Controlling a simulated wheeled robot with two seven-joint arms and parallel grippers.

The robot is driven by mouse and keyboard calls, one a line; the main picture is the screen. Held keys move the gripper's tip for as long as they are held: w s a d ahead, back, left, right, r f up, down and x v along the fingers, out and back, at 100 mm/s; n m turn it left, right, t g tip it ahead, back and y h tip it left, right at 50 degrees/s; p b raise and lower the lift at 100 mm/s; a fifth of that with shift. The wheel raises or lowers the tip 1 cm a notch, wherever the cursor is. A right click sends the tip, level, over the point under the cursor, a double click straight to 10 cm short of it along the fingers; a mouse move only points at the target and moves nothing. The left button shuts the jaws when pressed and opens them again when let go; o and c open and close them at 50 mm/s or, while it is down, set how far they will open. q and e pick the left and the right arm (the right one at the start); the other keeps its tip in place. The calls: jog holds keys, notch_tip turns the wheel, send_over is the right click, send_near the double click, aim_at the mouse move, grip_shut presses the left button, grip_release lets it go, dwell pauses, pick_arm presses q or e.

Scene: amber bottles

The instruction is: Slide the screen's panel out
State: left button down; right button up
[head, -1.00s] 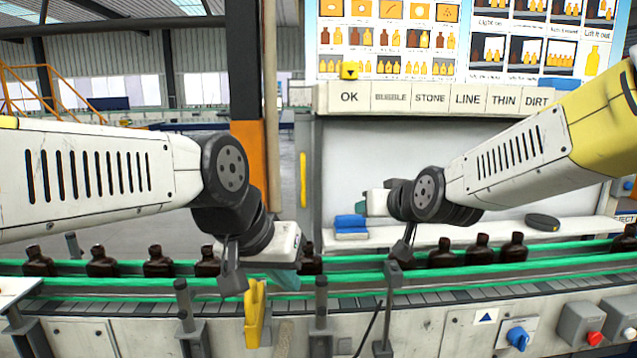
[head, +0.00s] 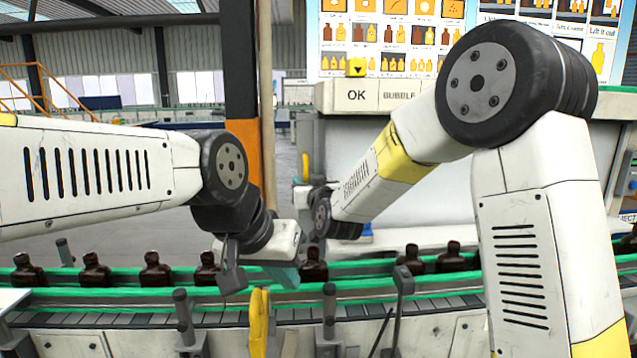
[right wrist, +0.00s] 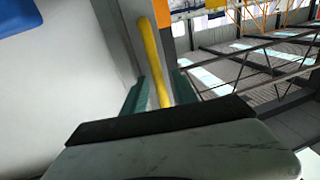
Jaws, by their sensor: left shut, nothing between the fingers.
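In the right wrist view the yellow bar (right wrist: 153,60) runs between the two green fingers of my right gripper (right wrist: 158,88), which look open, one on each side. Whether they touch the bar I cannot tell. My left gripper (head: 287,276) is shut and empty, low over the conveyor.
Brown bottles (head: 153,268) stand in a row on the green-railed conveyor (head: 120,300). A yellow part (head: 259,320) and grey posts stand at its front. Open floor lies left of the orange post (head: 243,150).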

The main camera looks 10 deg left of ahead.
jog(key=shift+w+a, duration=0.2)
jog(key=shift+w, duration=0.15)
grip_shut()
dwell(1.2)
